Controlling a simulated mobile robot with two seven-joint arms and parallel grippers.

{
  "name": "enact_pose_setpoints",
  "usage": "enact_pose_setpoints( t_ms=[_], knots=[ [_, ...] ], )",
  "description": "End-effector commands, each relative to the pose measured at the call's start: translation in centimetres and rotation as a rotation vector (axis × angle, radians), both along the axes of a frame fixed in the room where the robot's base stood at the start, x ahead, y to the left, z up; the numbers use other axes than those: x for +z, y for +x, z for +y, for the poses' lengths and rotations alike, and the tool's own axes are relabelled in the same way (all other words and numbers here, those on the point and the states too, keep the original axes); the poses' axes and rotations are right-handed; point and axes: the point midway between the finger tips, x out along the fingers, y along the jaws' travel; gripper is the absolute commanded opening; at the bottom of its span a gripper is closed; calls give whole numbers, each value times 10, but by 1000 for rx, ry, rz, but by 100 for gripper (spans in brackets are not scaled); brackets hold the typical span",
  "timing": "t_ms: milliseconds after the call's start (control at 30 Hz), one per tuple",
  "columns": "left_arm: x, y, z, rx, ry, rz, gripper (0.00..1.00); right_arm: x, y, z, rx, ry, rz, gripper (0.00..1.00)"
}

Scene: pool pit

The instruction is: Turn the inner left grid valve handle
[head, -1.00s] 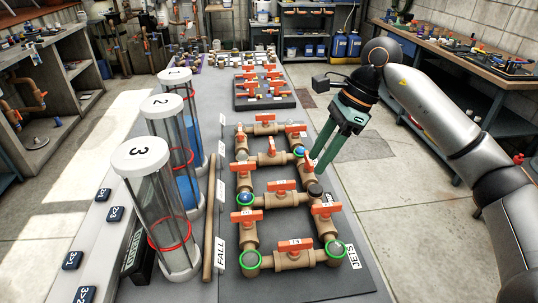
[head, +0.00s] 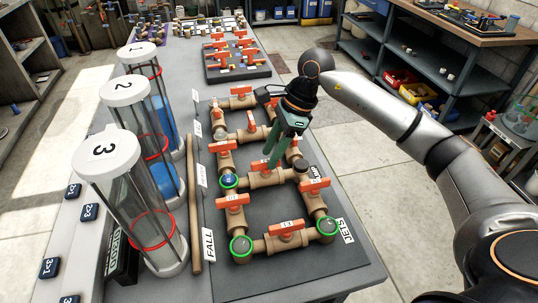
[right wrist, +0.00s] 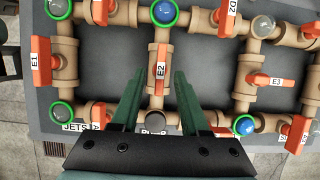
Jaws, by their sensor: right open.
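The pipe grid (head: 262,247) has brown pipes and orange valve handles. The handle tagged E2 (head: 264,166) is on the middle cross pipe; it also shows in the right wrist view (right wrist: 161,60), lined up with its pipe. Handle D2 (head: 224,145) is on the left run, E3 (head: 252,128) on a farther cross pipe and E1 (head: 286,228) on the nearest. I cannot tell which one is the inner left handle. My right gripper (head: 274,160) is open and empty, pointing down over the grid. In the wrist view its fingertips (right wrist: 160,76) lie either side of E2, without visible contact. My left gripper is out of view.
Three clear cylinders with white caps (head: 107,145) stand left of the grid, with a wooden rod (head: 194,210) between. A second small valve board (head: 238,74) lies farther back. Shelves (head: 440,60) stand at the right; the floor beside the table is open.

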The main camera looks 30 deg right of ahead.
Motion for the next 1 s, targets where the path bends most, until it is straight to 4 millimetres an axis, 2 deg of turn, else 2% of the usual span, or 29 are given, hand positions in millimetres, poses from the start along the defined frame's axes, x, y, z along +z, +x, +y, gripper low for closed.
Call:
enact_pose_setpoints(
  t_ms=[200,467,867,1000],
  knots=[
    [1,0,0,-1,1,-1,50,-16,1,6,0,0,1,45],
    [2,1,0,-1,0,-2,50,-17,2,7,0,0,0,45],
    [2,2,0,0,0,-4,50,-17,2,7,0,0,0,2],
    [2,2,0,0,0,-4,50,-16,2,7,0,0,0,0]
  ],
)
